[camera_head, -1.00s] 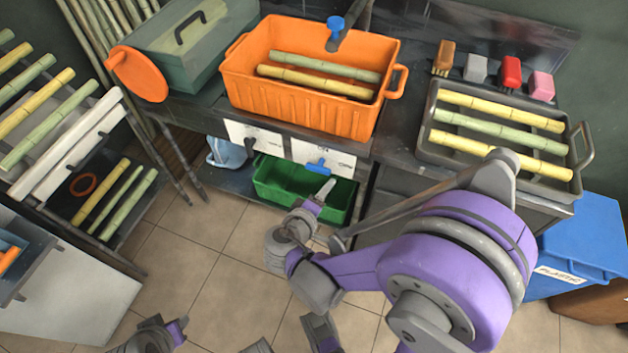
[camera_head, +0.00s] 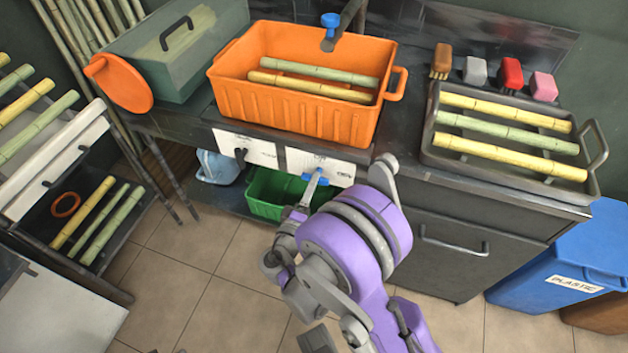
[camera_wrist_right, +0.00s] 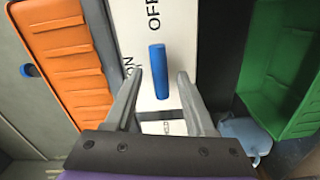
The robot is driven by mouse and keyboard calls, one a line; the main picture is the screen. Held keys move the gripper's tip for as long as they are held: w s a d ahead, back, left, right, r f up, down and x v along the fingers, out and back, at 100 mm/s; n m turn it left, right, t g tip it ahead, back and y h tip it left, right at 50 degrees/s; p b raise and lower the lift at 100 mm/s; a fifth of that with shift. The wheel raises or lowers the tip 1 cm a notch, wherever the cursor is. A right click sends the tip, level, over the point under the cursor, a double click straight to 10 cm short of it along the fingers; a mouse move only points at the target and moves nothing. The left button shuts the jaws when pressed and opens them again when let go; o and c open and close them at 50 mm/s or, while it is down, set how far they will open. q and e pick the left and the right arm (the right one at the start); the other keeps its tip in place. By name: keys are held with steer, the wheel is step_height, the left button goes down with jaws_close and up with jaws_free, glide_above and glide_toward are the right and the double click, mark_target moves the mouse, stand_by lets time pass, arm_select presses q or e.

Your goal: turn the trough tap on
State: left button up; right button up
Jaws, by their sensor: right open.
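A blue tap handle (camera_head: 322,173) sits on a white label panel on the cabinet front, below the orange trough (camera_head: 300,108). In the right wrist view the handle (camera_wrist_right: 158,70) is a short blue bar, with OFF and ON printed on the panel (camera_wrist_right: 135,20). My right gripper (camera_head: 312,185) is at the panel. In the wrist view its open fingers (camera_wrist_right: 160,76) stand on either side of the handle, with a gap visible on each side. A blue-topped spout (camera_head: 330,22) hangs over the back of the trough. My left gripper is not clearly in view.
A second panel with a dark handle (camera_head: 240,155) is to the left. A green crate (camera_head: 278,193) and a pale blue jug (camera_head: 217,168) are below the panels. A tray of cane (camera_head: 510,180) stands right. A blue bin (camera_head: 590,260) is at far right.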

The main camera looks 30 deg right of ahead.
steer(key=shift+x, duration=1.05)
